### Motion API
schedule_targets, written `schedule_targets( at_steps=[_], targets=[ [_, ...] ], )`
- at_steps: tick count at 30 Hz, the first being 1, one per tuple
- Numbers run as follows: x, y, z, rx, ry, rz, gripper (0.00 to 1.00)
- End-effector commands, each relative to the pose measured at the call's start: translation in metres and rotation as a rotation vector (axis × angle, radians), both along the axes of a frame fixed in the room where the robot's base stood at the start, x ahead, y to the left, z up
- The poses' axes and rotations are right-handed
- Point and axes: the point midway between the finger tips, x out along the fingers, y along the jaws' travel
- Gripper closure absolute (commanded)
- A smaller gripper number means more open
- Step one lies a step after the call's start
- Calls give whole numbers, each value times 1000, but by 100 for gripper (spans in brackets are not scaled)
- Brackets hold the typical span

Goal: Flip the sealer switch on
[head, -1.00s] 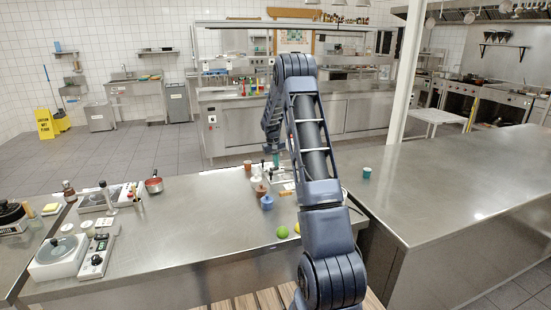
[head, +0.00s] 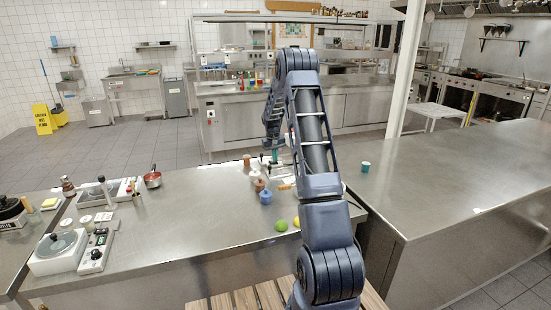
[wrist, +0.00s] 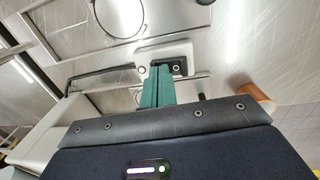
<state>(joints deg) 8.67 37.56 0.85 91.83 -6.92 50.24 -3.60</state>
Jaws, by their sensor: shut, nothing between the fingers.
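My gripper, with green fingers (wrist: 157,88), is shut and empty in the wrist view. Its fingertips are close to a white housing (wrist: 184,50) with a dark panel (wrist: 176,69), which looks like the sealer and its switch. The fingers overlap the panel's left part, so I cannot tell whether they touch it or how the switch is set. In the head view my gripper (head: 275,157) points down over the back of the steel counter, and the arm and small pots hide most of the machine there.
An orange-brown cup (wrist: 257,97) stands right of the fingers. A blue pot (head: 265,197), a lime (head: 281,225) and a lemon (head: 297,222) are on the counter (head: 190,215). The counter's middle is clear.

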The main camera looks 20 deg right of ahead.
Motion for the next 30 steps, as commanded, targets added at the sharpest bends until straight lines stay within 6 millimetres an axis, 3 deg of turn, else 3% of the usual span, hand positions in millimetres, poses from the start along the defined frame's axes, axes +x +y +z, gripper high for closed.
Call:
schedule_targets(
  at_steps=[9,22,30],
  targets=[
    [0,12,3,0,0,0,100],
    [0,13,6,0,-1,0,100],
    [0,7,42,0,-3,-1,100]
  ],
)
